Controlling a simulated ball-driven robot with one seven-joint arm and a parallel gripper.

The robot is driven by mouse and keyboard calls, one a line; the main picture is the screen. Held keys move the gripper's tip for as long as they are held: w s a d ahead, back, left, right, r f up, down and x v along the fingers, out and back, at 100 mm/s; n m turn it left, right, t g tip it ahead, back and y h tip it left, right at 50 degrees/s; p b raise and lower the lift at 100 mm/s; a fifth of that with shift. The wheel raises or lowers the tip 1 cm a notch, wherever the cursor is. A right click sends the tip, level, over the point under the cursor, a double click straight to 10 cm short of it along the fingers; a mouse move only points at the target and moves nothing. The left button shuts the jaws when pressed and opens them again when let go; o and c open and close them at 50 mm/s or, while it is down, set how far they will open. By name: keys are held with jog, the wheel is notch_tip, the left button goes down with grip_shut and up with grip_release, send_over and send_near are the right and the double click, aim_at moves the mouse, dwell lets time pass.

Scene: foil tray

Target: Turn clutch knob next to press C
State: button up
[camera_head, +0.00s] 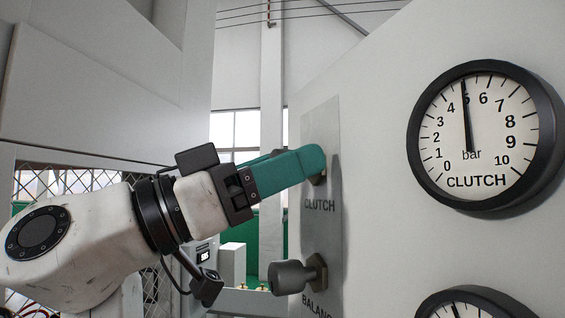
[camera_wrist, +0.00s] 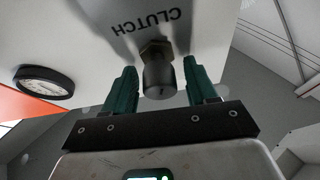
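The clutch knob (camera_wrist: 160,78), a dark grey cylinder on a brass hex collar, sticks out of the panel by the CLUTCH label. My gripper (camera_wrist: 162,85) has its two green fingers on either side of it, with a narrow gap showing at each side. In the head view my gripper (camera_head: 308,160) reaches the metal plate (camera_head: 322,125) above the word CLUTCH and hides nearly all of the knob. The clutch gauge (camera_head: 469,190) has its needle at about 5 bar. A gauge (camera_wrist: 43,82) also shows in the wrist view.
A second grey knob (camera_head: 290,277) sits below on the same plate, by a partly cut-off label starting BALAN. Another gauge (camera_head: 465,303) is cut off at the bottom right. A wire-mesh panel (camera_head: 60,185) stands behind my arm at left.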

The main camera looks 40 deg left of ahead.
jog(key=c, duration=0.9)
jog(key=shift+f+n, duration=0.1)
jog(key=shift+n, duration=0.2)
jog(key=n+t+y+b, duration=0.1)
jog(key=n+y, duration=0.1)
jog(key=n, duration=0.2)
jog(key=shift+n+y, duration=1)
jog(key=shift+n, duration=0.85)
jog(key=shift+n+y, duration=0.7)
jog(key=shift+n, duration=0.85)
jog(key=shift+f, duration=0.1)
jog(key=o, duration=1)
